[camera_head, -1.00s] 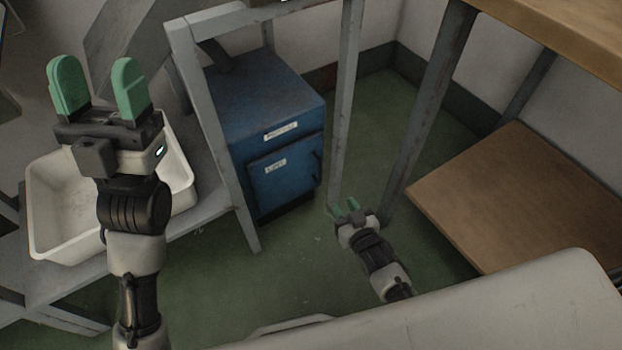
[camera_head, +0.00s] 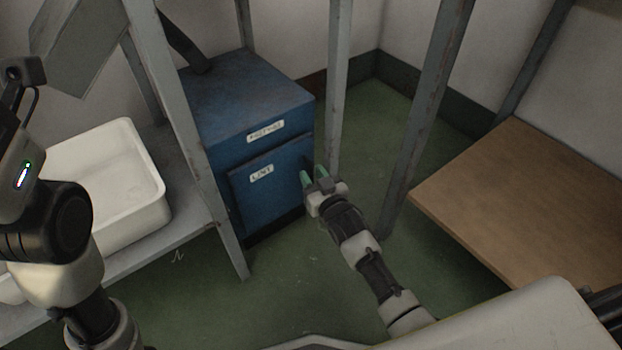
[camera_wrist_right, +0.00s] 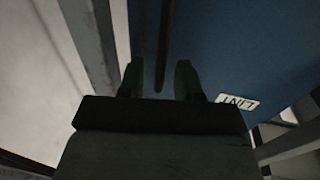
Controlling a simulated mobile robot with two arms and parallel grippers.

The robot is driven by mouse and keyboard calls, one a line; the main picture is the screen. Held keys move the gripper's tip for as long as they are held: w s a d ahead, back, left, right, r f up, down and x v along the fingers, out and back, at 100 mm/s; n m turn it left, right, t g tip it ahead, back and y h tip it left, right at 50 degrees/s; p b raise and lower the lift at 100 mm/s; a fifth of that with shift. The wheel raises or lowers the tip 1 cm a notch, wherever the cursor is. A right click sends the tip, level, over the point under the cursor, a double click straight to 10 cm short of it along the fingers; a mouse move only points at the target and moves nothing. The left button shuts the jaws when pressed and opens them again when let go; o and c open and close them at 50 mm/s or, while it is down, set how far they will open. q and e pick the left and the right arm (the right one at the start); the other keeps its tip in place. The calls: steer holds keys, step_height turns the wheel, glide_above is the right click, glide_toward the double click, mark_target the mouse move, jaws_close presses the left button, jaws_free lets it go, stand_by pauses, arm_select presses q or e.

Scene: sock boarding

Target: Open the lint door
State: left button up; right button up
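The lint door (camera_head: 270,192) is the lower blue panel of a blue cabinet (camera_head: 245,95), with a white LINT label (camera_head: 262,174). It looks shut. Its dark upright handle (camera_head: 306,164) is at the right edge, partly hidden by my right gripper (camera_head: 314,177). In the right wrist view the green fingers of the right gripper (camera_wrist_right: 160,82) are apart, and the dark handle bar (camera_wrist_right: 164,45) shows between them in the picture. I cannot tell whether they touch it. My left arm is at the left edge, its fingers out of frame.
A grey metal frame post (camera_head: 172,110) stands left of the cabinet, and another post (camera_head: 338,90) stands to its right. A white basin (camera_head: 150,190) sits on a grey shelf at left. A brown board (camera_head: 530,200) is at right. Green floor is open before the cabinet.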

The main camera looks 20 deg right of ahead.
steer(key=shift+w+a, duration=0.1)
steer(key=shift+w, duration=0.6)
jaws_close()
steer(key=shift+s, duration=0.15)
